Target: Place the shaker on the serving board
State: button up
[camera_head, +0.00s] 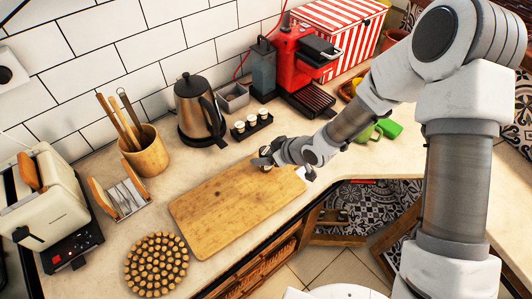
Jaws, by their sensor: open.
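The wooden serving board (215,222) lies on the counter in the middle of the view. A small dark object with a pale part (266,168), which looks like the shaker, is at the board's far right end. My gripper (262,160) is open right at this object, and the fingers partly hide it. I cannot tell whether the fingers touch it, or whether its base rests on the board.
A black tray (252,129) with small jars stands behind the board. A kettle (200,108), a utensil holder (145,155) and a toaster (42,195) stand left. A round cork trivet (156,265) lies near the front edge. A red coffee machine (303,65) is behind.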

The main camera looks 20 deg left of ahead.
jog(key=p+v, duration=0.2)
jog(key=v, duration=1)
jog(key=shift+r, duration=0.1)
jog(key=w+d+r+m+t+h, duration=0.1)
jog(key=d+r+m+t+h, duration=0.2)
jog(key=d+r, duration=0.55)
jog(key=w+d+r+m+t+h, duration=0.15)
jog(key=d+r+m+h, duration=0.35)
jog(key=d, duration=0.7)
jog(key=s+d+r+m+g, duration=0.1)
jog(key=s+d+r+m, duration=0.2)
jog(key=s+r, duration=0.2)
jog(key=s+d+r+m+g, duration=0.1)
jog(key=s+r, duration=0.4)
jog(key=s, duration=0.6)
jog(key=shift+d+r+m, duration=0.15)
jog(key=shift+d+m, duration=0.75)
jog(key=shift+d, duration=0.25)
jog(key=shift+s, duration=0.1)
